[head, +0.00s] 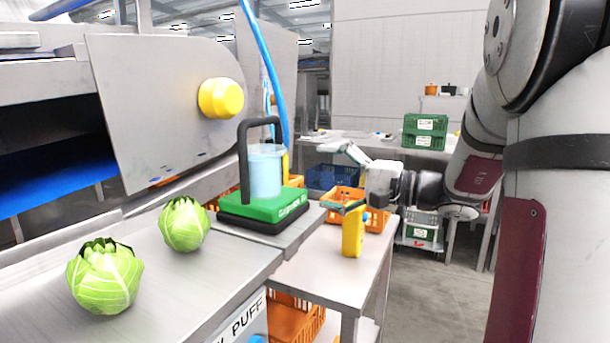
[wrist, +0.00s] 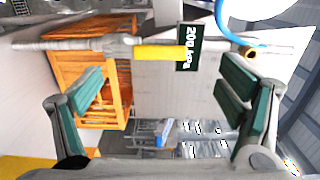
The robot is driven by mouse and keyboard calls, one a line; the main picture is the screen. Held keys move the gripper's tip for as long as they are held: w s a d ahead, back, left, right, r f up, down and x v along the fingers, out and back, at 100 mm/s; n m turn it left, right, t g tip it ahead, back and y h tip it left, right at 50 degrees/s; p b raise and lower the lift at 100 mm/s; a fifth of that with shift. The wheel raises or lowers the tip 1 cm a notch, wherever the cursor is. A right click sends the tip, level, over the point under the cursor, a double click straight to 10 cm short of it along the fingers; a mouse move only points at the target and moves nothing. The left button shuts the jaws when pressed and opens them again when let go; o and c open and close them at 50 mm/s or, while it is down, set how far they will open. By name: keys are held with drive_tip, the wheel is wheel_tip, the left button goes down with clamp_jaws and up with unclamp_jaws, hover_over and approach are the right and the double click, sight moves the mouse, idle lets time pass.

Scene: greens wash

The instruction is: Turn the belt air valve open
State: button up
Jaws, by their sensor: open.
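The belt air valve shows in the wrist view as a yellow lever (wrist: 160,53) on a pale pipe (wrist: 80,44). The lever lies lengthwise along the pipe, beside a dark green plate (wrist: 187,46) reading 200 kPa. In the head view only a narrow yellow strip (head: 286,166) shows below the blue hose, partly hidden by the jug; it looks like the same lever. My gripper (head: 346,178) is open and empty, also in the wrist view (wrist: 163,92). Its green-padded fingers are spread, with the lever ahead of the gap, apart from them.
A green scale (head: 265,208) with a blue jug (head: 265,172) and black handle stands left of my gripper. A yellow block (head: 352,232) stands on the table (head: 335,275) below it. Two cabbages (head: 105,278) sit on the left bench. A blue hose (wrist: 228,28) curves near the pipe.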

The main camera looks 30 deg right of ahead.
drive_tip(key=shift+v, duration=1.6)
